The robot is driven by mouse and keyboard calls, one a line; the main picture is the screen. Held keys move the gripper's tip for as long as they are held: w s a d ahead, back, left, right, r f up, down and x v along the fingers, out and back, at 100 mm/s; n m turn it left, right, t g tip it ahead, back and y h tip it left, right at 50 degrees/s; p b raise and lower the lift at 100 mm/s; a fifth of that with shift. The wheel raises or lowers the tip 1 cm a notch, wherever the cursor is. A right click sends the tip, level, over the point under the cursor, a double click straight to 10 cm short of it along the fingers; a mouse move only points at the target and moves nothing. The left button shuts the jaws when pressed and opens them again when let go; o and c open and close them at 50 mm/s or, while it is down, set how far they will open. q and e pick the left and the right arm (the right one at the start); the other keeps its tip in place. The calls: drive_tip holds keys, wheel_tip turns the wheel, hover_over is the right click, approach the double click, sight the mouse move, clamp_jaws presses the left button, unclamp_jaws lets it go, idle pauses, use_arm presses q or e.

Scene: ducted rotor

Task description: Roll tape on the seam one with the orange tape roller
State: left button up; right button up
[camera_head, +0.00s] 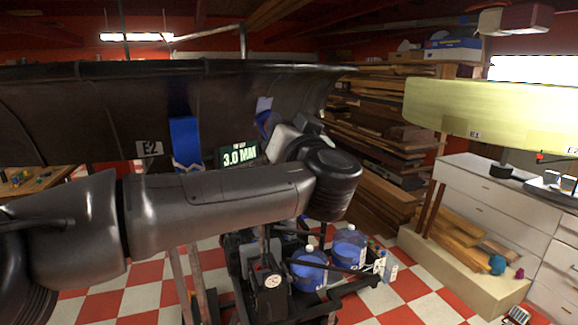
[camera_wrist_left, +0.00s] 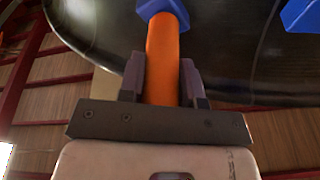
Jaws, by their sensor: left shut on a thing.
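The orange tape roller (camera_wrist_left: 163,65) shows in the left wrist view, its orange handle between the two fingers of my left gripper (camera_wrist_left: 164,78). Its blue head (camera_wrist_left: 160,8) is at the top edge, against or very near the dark curved duct (camera_wrist_left: 100,25); I cannot tell if it touches. In the head view the duct (camera_head: 80,110) spans the left and middle. A blue strip (camera_head: 185,135) with a pale jagged lower end hangs on it. My left wrist hides most of the roller and fingers there. My right gripper is not in view.
A display reading 3.0 MM (camera_head: 239,155) sits behind my left arm. A cart (camera_head: 340,283) with blue-filled bottles stands below. A yellowish panel (camera_head: 490,115) is at the right, above white drawers (camera_head: 480,195). Stacked timber (camera_head: 385,130) fills the back.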

use_arm(q)
drive_tip(key=s+d+b, duration=0.2)
drive_tip(key=s+d, duration=0.3)
drive_tip(key=w+a+p, duration=0.1)
drive_tip(key=w+a, duration=0.1)
drive_tip(key=w+a+p, duration=0.1)
drive_tip(key=w+a, duration=0.1)
drive_tip(key=w+a+p, duration=0.2)
drive_tip(key=shift+w+a+r, duration=0.25)
drive_tip(key=shift+a+r, duration=0.05)
drive_tip(key=shift+r, duration=0.1)
drive_tip(key=w+d+p, duration=0.2)
drive_tip(key=p, duration=0.1)
drive_tip(key=shift+d, duration=0.15)
drive_tip(key=shift+c, duration=0.4)
drive_tip(key=s+a+b, duration=0.1)
drive_tip(key=s+a+f+b, duration=0.1)
drive_tip(key=shift+b, duration=0.4)
drive_tip(key=d+p, duration=0.1)
drive_tip(key=w+d+p, duration=0.1)
drive_tip(key=p, duration=0.1)
drive_tip(key=w+d+p, duration=0.1)
drive_tip(key=shift+w+r+p, duration=0.25)
drive_tip(key=shift+p, duration=0.15)
